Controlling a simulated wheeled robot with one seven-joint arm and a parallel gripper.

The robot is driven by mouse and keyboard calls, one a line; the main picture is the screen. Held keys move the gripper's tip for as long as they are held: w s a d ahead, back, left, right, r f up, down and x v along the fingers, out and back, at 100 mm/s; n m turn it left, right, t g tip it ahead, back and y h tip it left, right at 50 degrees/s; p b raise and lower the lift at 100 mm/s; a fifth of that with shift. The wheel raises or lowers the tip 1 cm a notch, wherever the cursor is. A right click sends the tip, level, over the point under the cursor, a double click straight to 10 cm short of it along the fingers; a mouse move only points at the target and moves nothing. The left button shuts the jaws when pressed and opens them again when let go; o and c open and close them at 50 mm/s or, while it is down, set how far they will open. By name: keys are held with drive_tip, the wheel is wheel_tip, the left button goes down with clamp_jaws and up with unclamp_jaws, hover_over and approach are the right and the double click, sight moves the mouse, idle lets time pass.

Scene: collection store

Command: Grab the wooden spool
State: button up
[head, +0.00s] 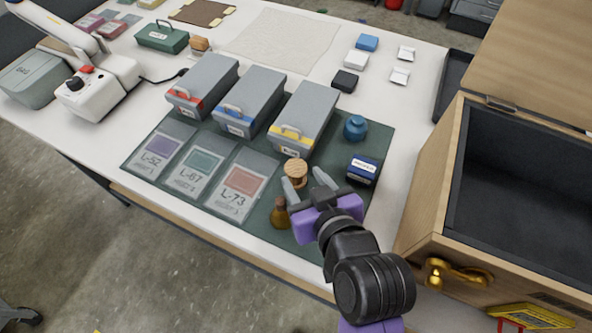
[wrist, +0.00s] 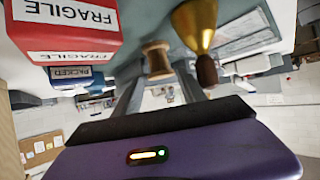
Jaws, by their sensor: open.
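The wooden spool (head: 295,172) stands upright on the dark green mat (head: 377,135), just in front of the grey box with the yellow label. My gripper (head: 306,180) is open and empty, its two fingers pointing toward the spool. In the wrist view the spool (wrist: 157,60) shows between and beyond the fingers (wrist: 158,80). I cannot tell whether the fingertips touch it.
A brass bell (head: 280,214) with a dark handle stands close by; a red FRAGILE box (wrist: 65,28) is near in the wrist view. A blue-labelled box (head: 362,170) and blue jar (head: 355,128) stand right. An open wooden crate (head: 450,165) is further right.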

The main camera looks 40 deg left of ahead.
sight(297, 171)
drive_tip(key=shift+x, duration=1.8)
drive_tip(key=shift+r, duration=0.1)
drive_tip(key=c, duration=1)
drive_tip(key=shift+r, duration=0.1)
